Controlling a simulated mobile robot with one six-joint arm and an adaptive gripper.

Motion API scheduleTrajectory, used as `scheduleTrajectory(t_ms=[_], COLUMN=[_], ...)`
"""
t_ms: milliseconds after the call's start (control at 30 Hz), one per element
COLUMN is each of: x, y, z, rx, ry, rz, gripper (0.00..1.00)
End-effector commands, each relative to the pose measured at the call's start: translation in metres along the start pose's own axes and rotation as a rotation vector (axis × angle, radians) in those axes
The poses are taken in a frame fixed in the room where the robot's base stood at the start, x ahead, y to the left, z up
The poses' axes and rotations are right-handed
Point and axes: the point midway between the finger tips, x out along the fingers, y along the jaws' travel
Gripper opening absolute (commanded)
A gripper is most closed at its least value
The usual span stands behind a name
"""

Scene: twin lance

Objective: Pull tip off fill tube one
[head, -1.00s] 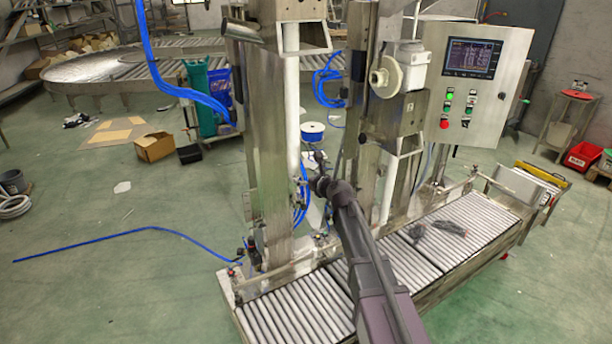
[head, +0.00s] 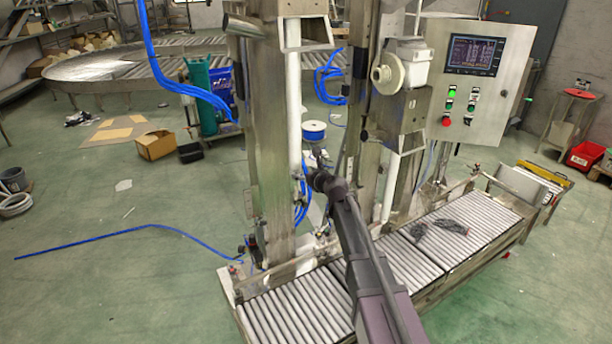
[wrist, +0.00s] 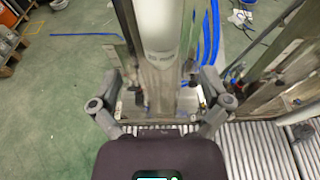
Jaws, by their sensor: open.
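Two metal lance columns stand on the filling machine, each with a white fill tube. The left tube (head: 294,100) runs down beside its column; I take it as fill tube one, though no label is readable. In the wrist view a white tube (wrist: 158,22) with faint lettering comes down from the top centre. My gripper (wrist: 162,84) is open, with one finger on each side of the tube's lower part. I cannot tell whether either finger touches it. The tip at the tube's lower end is not clearly distinguishable. In the head view my gripper (head: 318,160) is small, beside the left tube.
The roller conveyor (head: 298,310) runs beneath the tubes. Blue hoses (head: 302,195) hang close to the left tube. The second column (head: 362,150) and the control cabinet (head: 480,85) stand to the right. Open green floor lies to the left.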

Motion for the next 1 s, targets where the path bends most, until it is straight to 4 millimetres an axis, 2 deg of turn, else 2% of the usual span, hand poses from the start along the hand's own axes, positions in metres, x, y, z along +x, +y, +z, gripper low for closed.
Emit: scheduleTrajectory(t_ms=[600, 1000], x=[0.053, 0.072], y=[-0.001, -0.001], z=[-0.012, -0.015], rx=[-0.001, 0.001], ry=[0.0, 0.0], rz=[-0.001, -0.001], gripper=[0.97, 0.97])
